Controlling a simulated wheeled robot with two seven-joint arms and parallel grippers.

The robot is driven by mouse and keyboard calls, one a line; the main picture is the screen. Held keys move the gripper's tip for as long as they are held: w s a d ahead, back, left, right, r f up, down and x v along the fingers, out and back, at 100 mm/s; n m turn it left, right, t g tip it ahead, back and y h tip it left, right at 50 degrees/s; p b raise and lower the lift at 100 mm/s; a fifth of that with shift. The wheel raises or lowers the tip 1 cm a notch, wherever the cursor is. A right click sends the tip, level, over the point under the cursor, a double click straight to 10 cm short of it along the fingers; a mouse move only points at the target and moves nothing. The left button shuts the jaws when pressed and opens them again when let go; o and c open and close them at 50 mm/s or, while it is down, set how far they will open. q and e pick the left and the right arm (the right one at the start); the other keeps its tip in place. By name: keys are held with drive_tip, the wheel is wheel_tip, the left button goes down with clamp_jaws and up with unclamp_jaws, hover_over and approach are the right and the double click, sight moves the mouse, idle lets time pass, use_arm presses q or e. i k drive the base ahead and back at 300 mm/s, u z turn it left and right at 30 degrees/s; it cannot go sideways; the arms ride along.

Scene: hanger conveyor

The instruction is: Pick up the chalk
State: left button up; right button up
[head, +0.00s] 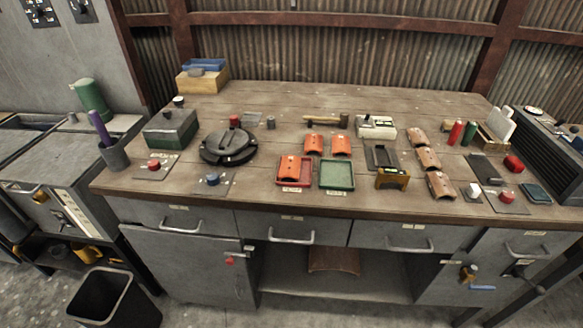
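I cannot pick out the chalk with certainty. A red stick (455,132) and a green stick (469,133) stand upright side by side at the right of the wooden workbench (270,110); they may be chalk or something else. A purple stick (100,128) leans in a grey cup (115,155) at the bench's left edge; its kind is unclear too. Neither of my grippers shows in the head view, and nothing is seen held.
A black round device (228,146), a red tray (293,183) with an orange tile, a green tray (337,174) and several brown tiles (428,158) occupy the bench. A white-panelled holder (498,125) stands right. The back middle is mostly clear. A black bin (112,300) is on the floor.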

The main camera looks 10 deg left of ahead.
sight(472, 191)
drive_tip(key=u, duration=0.05)
drive_tip(key=k, duration=0.25)
drive_tip(key=z, duration=0.8)
drive_tip(key=i, duration=0.5)
drive_tip(key=u, duration=0.05)
